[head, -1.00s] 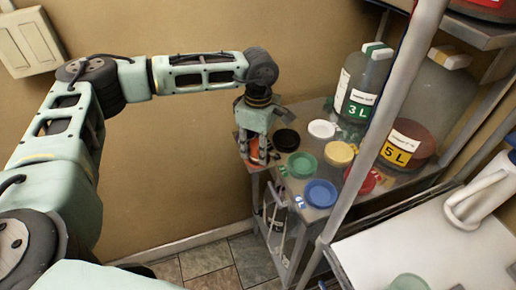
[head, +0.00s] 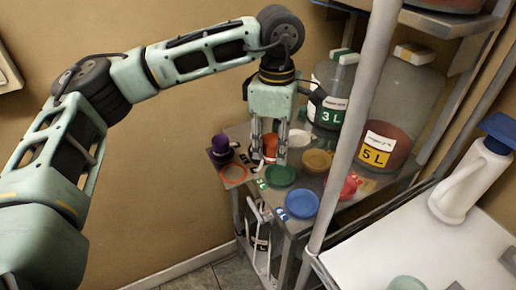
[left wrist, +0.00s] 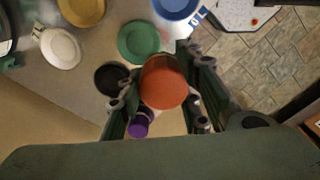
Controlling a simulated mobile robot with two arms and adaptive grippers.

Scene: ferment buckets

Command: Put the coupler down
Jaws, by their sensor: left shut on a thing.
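The coupler is an orange-red round piece (head: 270,147), held between the fingers of my left gripper (head: 268,156). The gripper points down over the metal stand, in front of the white disc. In the left wrist view the coupler (left wrist: 163,84) fills the space between the fingers. I cannot tell whether its underside touches the stand. A red ring (head: 233,178) lies flat on the stand's left front corner, left of the gripper. My right gripper is in neither view.
A purple piece (head: 221,144) stands at the stand's left end. Green (head: 280,176), blue (head: 301,204), yellow (head: 317,160) and white (head: 299,138) discs lie around the gripper. Large 3 L (head: 331,80) and 5 L (head: 400,95) containers stand behind, past an upright post (head: 352,130).

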